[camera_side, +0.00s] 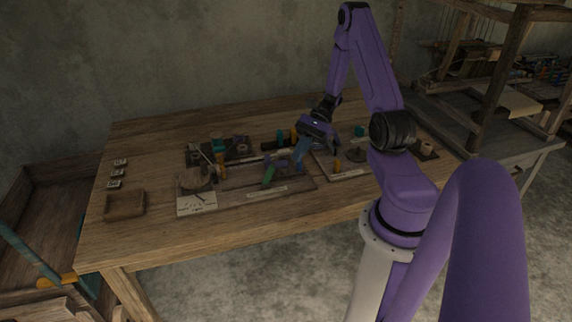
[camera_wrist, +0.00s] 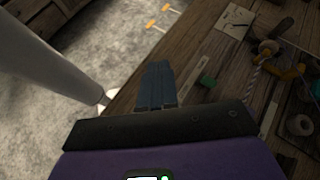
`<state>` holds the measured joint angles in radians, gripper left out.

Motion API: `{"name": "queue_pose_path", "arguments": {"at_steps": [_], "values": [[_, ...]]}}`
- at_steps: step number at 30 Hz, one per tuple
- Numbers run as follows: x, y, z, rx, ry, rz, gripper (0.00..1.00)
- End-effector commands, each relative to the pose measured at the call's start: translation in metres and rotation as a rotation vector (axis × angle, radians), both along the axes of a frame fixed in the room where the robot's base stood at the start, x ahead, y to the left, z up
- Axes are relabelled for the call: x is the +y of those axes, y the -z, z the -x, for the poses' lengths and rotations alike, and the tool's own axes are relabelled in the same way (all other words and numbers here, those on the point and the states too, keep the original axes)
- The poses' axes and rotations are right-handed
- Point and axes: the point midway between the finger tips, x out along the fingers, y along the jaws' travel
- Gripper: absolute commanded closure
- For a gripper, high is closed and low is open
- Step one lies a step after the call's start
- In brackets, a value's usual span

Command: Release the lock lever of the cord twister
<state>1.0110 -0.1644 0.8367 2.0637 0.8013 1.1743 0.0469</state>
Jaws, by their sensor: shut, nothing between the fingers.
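My gripper (camera_side: 298,163) points down over the wooden table, beside the long base board (camera_side: 235,197) of what looks like the cord twister. Its blue fingers are together with nothing between them; they also show in the wrist view (camera_wrist: 157,84). A green part (camera_side: 268,177), possibly the lock lever, stands tilted on the board just left of the fingertips. A twisted cord (camera_wrist: 254,72) shows farther right. Whether the lever is locked cannot be told.
A wooden tray (camera_side: 125,206) and several small labelled blocks (camera_side: 116,172) sit at the left. Other fixtures stand behind and right of the board. The table's front strip is clear.

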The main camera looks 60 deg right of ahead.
Motion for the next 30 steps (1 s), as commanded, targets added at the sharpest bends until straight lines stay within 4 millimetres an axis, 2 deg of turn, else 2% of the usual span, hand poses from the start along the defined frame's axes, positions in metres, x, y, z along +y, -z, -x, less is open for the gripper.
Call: {"name": "queue_pose_path", "arguments": {"at_steps": [1,6,13,18,30], "values": [[-0.013,0.007,0.003,0.012,0.082,-0.028,1.00],[-0.052,0.025,0.015,0.033,0.336,-0.117,1.00],[-0.090,0.044,0.033,0.040,0.590,-0.206,1.00],[-0.102,0.050,0.041,0.038,0.672,-0.235,1.00],[-0.103,0.051,0.041,0.038,0.682,-0.239,1.00]]}}
